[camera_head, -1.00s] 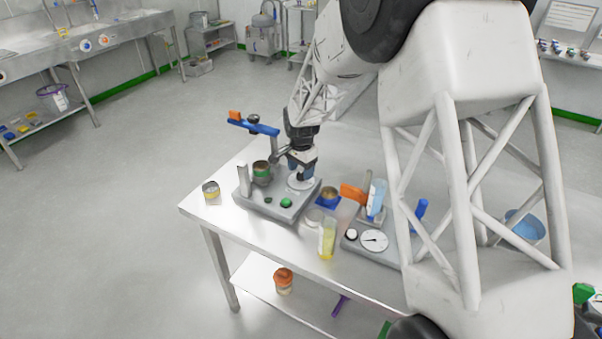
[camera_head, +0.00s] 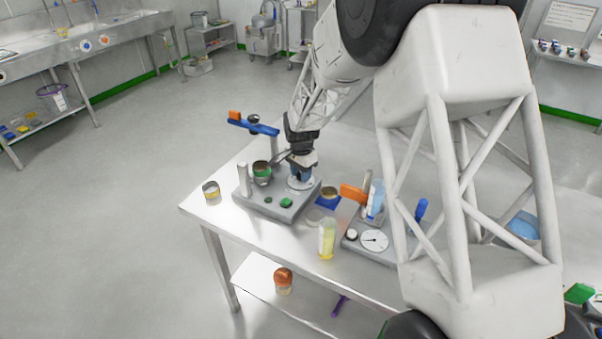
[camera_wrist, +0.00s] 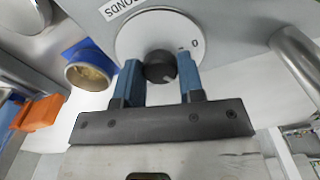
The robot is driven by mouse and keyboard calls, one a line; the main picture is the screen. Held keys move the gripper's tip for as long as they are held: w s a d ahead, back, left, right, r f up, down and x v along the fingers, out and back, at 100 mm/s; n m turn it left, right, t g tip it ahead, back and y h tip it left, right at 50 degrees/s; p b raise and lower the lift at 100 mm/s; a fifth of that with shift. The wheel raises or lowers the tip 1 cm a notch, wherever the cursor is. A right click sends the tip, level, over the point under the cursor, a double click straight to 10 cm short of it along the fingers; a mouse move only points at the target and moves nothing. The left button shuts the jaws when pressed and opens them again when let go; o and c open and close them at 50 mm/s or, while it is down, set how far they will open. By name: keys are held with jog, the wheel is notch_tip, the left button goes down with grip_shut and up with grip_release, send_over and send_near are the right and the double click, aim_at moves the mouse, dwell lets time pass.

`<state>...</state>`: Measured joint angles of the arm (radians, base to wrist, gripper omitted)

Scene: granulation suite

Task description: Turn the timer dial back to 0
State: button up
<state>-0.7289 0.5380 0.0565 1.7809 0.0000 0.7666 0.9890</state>
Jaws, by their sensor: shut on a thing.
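The timer dial is a black knob (camera_wrist: 160,66) on a round white face (camera_wrist: 128,43), with a printed 0 near the right edge of the face. A small light mark shows on the knob's lower right side. My gripper (camera_wrist: 158,72) has its blue fingers on either side of the knob and is shut on it. In the head view my gripper (camera_head: 301,174) is down at the white dial face (camera_head: 294,185) on the grey device (camera_head: 262,204), and hides most of the knob.
A blue arm (camera_head: 254,127) on a post and a pot (camera_head: 261,171) stand left of my gripper. An orange block (camera_head: 353,193), a yellow-liquid cylinder (camera_head: 327,239) and a second dial (camera_head: 374,241) are to the right. A small jar (camera_head: 211,191) stands at the table's left end.

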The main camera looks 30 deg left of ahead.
jog(key=shift+n, duration=0.4)
jog(key=n, duration=1.1)
jog(key=shift+r, duration=0.1)
dwell(0.5)
jog(key=o, duration=0.9)
jog(key=shift+r, duration=3.85)
